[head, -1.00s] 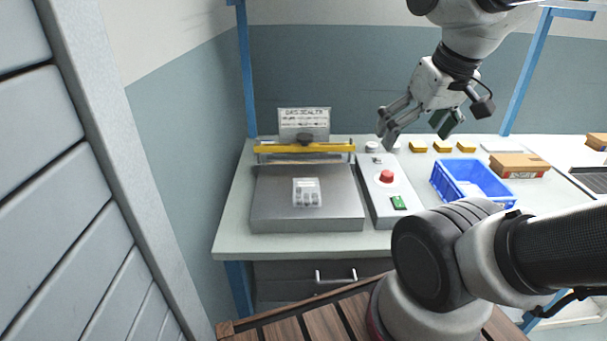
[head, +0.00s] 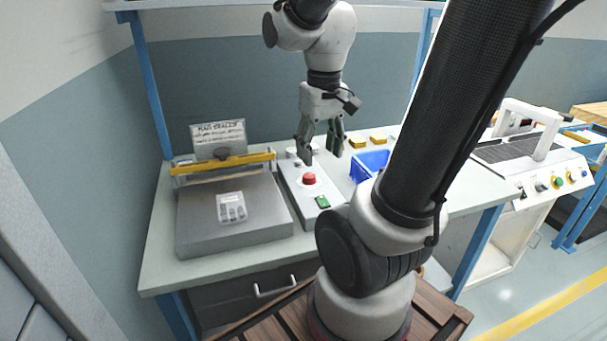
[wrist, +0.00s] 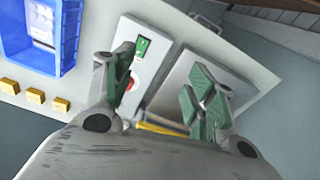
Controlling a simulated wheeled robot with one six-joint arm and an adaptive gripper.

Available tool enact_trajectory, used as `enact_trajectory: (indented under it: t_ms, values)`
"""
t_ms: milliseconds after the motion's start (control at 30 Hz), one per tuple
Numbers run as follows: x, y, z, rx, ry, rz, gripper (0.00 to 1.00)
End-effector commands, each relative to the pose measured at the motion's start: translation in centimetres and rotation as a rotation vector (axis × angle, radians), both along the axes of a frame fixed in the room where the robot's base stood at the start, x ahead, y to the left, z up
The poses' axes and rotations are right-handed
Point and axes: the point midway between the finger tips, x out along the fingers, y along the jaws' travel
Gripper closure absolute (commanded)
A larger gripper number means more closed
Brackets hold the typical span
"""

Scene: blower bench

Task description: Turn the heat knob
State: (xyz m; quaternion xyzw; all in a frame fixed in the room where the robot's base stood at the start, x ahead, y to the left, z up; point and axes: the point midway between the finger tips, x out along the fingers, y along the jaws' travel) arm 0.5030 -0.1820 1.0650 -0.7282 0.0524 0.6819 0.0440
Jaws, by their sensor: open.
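A pale control box (head: 309,184) stands beside the bag sealer (head: 235,212), with a red button (head: 309,179) and a green switch (head: 322,202) on top. A pale round knob (head: 292,152) shows at its far end, partly hidden by my gripper; I cannot read any label. My gripper (head: 321,150) points down above the far end of the box, open and empty, apparently clear of it. In the wrist view my gripper (wrist: 162,85) has its green-padded fingers wide apart; the box (wrist: 160,58) lies below, its far end hidden by the gripper body.
The sealer has a yellow bar (head: 222,163) and a sign (head: 218,137) at its back. A blue bin (head: 368,165) and yellow blocks (head: 358,142) are right of the box. Another machine (head: 540,165) with several coloured knobs stands at the right.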

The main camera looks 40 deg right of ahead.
Motion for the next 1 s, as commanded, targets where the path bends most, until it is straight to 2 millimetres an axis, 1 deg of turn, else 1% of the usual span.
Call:
enact_trajectory:
  t_ms: [33,133,200,333,400,433,467,500,567,667,900,1000]
  values:
    - [1.3,-0.8,-1.3,0.004,0.05,-0.032,0.44]
    - [4.0,-2.6,-3.7,0.006,0.118,-0.103,0.44]
    - [6.0,-3.8,-5.6,0.005,0.152,-0.155,0.44]
    - [9.2,-5.8,-8.5,-0.002,0.179,-0.244,0.44]
    - [11.1,-6.6,-9.4,-0.009,0.168,-0.287,0.44]
    - [12.4,-6.9,-9.5,-0.015,0.147,-0.311,0.44]
    - [13.5,-7.2,-8.8,-0.02,0.11,-0.338,0.44]
    - [14.1,-7.4,-8.5,-0.023,0.085,-0.369,0.44]
    - [14.1,-7.4,-8.8,-0.022,0.079,-0.396,0.44]
    - [14.0,-7.4,-9.9,-0.022,0.081,-0.407,0.44]
    - [13.8,-7.6,-13.9,-0.022,0.083,-0.405,0.44]
    - [13.8,-7.7,-15.2,-0.023,0.082,-0.404,0.44]
